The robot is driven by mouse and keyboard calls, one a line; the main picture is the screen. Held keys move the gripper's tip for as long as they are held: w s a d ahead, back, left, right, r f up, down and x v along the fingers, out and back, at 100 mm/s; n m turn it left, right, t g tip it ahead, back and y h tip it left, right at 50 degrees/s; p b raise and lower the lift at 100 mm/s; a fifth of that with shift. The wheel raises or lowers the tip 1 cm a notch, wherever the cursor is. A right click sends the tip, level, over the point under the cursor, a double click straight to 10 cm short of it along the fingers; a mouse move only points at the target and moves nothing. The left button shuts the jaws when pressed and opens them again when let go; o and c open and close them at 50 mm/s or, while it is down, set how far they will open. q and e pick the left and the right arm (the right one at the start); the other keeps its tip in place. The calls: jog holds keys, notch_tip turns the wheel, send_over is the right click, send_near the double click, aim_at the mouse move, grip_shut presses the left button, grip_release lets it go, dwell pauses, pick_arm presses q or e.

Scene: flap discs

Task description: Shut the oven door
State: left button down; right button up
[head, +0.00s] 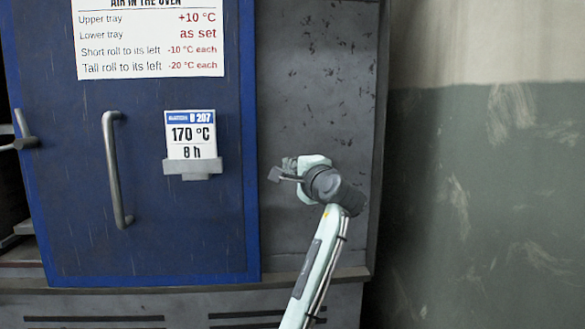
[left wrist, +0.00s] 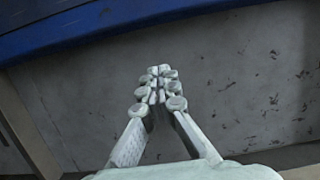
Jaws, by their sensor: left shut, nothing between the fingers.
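The blue oven door (head: 75,190) fills the left of the head view, with an upright metal handle (head: 115,170). A dark gap with shelf-like parts shows past its left edge, so it looks ajar; how far I cannot tell. A blue edge also crosses the top of the left wrist view (left wrist: 100,22). My left gripper (head: 282,172) is shut and empty, just right of the door's right edge, in front of the grey oven front. Its closed fingers show in the left wrist view (left wrist: 158,75). I cannot tell whether it touches anything. My right gripper is not in view.
A metal latch (head: 20,143) sticks out at the door's left edge. A card reading 170 °C, 8 h (head: 190,135) sits in a holder on the door, below a white notice (head: 150,45). A green and cream wall (head: 490,200) stands at the right.

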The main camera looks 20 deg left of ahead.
pick_arm(q)
jog(key=a, duration=0.2)
jog(key=w+a, duration=0.1)
jog(key=a, duration=0.2)
jog(key=w+a+p, duration=0.1)
jog(key=a, duration=0.1)
jog(key=shift+w+a, duration=0.2)
jog(key=shift+a, duration=0.2)
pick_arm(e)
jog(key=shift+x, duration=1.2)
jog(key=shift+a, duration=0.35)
pick_arm(q)
jog(key=shift+a, duration=0.15)
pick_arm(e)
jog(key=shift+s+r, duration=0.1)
